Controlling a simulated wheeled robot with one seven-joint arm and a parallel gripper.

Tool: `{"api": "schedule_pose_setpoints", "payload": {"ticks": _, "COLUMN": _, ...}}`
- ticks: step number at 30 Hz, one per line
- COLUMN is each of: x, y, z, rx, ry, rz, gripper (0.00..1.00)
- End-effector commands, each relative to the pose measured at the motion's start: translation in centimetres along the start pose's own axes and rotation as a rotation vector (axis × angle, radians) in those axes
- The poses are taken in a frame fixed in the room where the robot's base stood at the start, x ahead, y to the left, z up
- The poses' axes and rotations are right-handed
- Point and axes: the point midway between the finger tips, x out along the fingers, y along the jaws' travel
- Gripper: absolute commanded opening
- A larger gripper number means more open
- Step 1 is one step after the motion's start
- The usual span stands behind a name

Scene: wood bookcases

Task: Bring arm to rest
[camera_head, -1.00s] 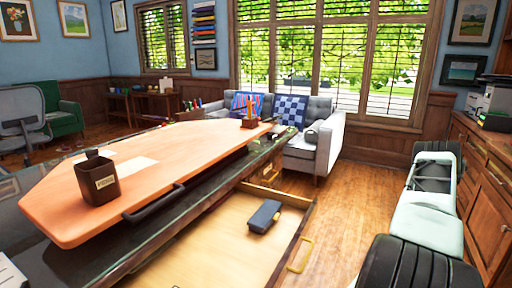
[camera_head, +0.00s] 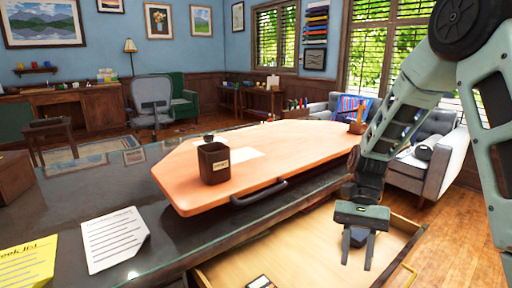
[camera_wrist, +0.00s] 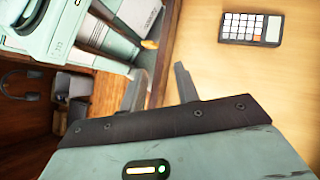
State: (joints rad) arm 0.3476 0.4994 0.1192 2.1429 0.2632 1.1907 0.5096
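My gripper (camera_head: 357,250) hangs over the open drawer (camera_head: 320,235) at the right of the head view, fingers pointing down. Its two fingers are apart with nothing between them. In the wrist view the fingers (camera_wrist: 158,88) also stand apart and empty. My arm comes down from the upper right of the head view. A calculator (camera_wrist: 250,28) lies on the pale wood drawer bottom in the wrist view. A dark item (camera_head: 261,282) in the drawer is cut off by the head view's lower edge. I cannot tell how high the fingers are above the drawer.
The desk (camera_head: 110,195) carries an orange-brown board (camera_head: 265,160) with a dark pencil cup (camera_head: 214,163). A white paper (camera_head: 114,240) and a yellow list (camera_head: 28,262) lie at the left. A grey sofa (camera_head: 455,160) stands behind my arm. Wood floor (camera_head: 455,235) shows at the right.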

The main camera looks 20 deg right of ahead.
Motion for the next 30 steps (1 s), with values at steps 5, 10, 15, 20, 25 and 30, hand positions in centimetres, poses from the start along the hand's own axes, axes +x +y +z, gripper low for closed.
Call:
{"api": "schedule_pose_setpoints", "payload": {"ticks": 5, "x": 3.2, "y": -3.5, "z": 8.5, "rx": -0.514, "ry": 0.271, "rz": 0.136, "gripper": 0.31}}
{"api": "schedule_pose_setpoints", "payload": {"ticks": 10, "x": 6.3, "y": -4.2, "z": 14.2, "rx": -0.927, "ry": 0.454, "rz": 0.237, "gripper": 0.31}}
{"api": "schedule_pose_setpoints", "payload": {"ticks": 15, "x": 8.5, "y": -3.7, "z": 17.9, "rx": -1.228, "ry": 0.573, "rz": 0.310, "gripper": 0.31}}
{"api": "schedule_pose_setpoints", "payload": {"ticks": 20, "x": 10.3, "y": -2.9, "z": 20.5, "rx": -1.467, "ry": 0.663, "rz": 0.363, "gripper": 0.31}}
{"api": "schedule_pose_setpoints", "payload": {"ticks": 25, "x": 8.8, "y": -2.3, "z": 22.8, "rx": -1.538, "ry": 0.688, "rz": 0.378, "gripper": 0.31}}
{"api": "schedule_pose_setpoints", "payload": {"ticks": 30, "x": 6.6, "y": -1.9, "z": 24.7, "rx": -1.534, "ry": 0.687, "rz": 0.377, "gripper": 0.31}}
